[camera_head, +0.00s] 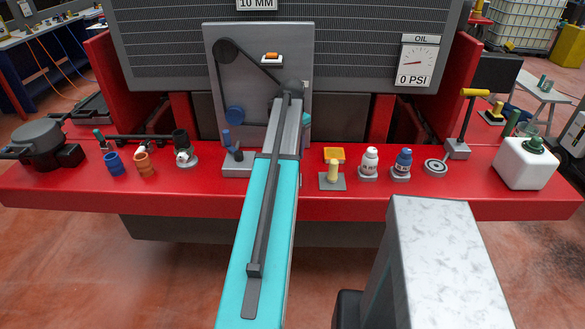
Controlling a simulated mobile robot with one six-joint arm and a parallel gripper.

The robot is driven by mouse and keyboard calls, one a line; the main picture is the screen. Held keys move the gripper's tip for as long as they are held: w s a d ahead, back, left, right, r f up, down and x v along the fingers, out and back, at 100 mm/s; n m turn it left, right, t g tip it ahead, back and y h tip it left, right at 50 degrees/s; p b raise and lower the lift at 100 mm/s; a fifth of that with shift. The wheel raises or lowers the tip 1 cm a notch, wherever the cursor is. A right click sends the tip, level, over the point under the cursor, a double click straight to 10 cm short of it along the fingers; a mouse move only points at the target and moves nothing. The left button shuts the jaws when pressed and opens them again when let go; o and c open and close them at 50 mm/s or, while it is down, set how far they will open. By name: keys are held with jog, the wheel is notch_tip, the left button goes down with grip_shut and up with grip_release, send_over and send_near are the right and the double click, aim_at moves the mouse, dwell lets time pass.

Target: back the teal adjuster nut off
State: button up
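A grey upright panel (222,85) stands on the red bench and carries a dark pulley (227,49) with a thin belt running down to the right. A small teal part (306,118) shows at the panel's right side, just right of my arm. It may be the adjuster nut, but it is too small and too covered to be sure. My teal and grey arm reaches up across the panel's lower right. I cannot make out my gripper's fingers, which seem hidden by the arm, and I cannot see whether they touch anything.
An oil gauge (414,62) reads 0 PSI.

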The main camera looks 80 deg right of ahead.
jog(key=shift+f+p, duration=0.75)
jog(key=shift+f, duration=2.35)
jog(key=c, duration=1)
jog(key=shift+c, duration=0.2)
jog(key=shift+n, duration=0.4)
